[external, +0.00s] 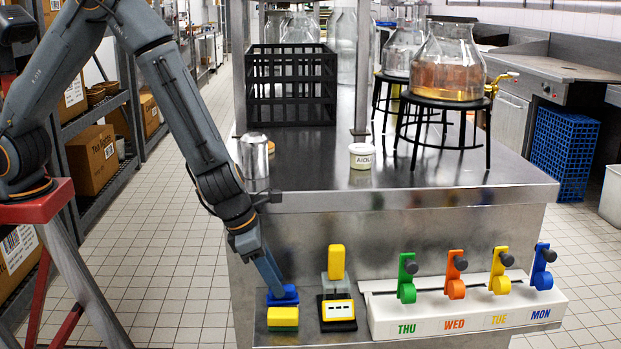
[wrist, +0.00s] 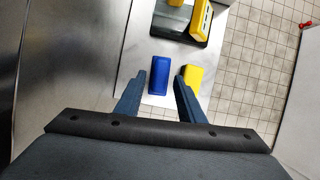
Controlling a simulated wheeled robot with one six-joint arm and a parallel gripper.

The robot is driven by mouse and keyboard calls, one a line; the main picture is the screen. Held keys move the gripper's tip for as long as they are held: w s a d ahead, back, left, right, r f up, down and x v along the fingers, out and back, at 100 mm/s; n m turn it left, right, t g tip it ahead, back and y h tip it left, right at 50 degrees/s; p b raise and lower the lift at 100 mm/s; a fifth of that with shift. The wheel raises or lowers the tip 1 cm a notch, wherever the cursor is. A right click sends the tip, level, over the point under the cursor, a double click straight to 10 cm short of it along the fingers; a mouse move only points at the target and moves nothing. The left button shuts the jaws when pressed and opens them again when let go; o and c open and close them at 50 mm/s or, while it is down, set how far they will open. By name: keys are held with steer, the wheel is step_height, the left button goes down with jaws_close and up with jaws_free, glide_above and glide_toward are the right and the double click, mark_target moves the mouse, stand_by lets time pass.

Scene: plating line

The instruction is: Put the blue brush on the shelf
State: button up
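The blue block-shaped brush (external: 289,296) lies on the low steel ledge (external: 385,336) at the front of the counter, behind a yellow block (external: 283,318). My gripper (external: 274,284) points down at the blue brush, with its fingertips close to it. In the wrist view, the blue brush (wrist: 158,81) shows between the two spread fingers of my gripper (wrist: 160,75), with a gap to each. I cannot tell whether the fingertips reach down beside it. The yellow block (wrist: 194,76) sits beside the right finger. Which surface is the shelf is not clear; shelving racks (external: 100,113) stand at the left.
A black-and-yellow device (external: 337,308) stands right of the brush, then a white box with coloured levers (external: 460,310). On the counter stand a metal canister (external: 253,157), an aioli jar (external: 362,156), a black crate (external: 291,85) and glass jars on black stools.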

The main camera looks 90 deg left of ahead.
steer(key=p+v, duration=0.4)
steer(key=v, duration=0.4)
steer(key=shift+p, duration=0.3)
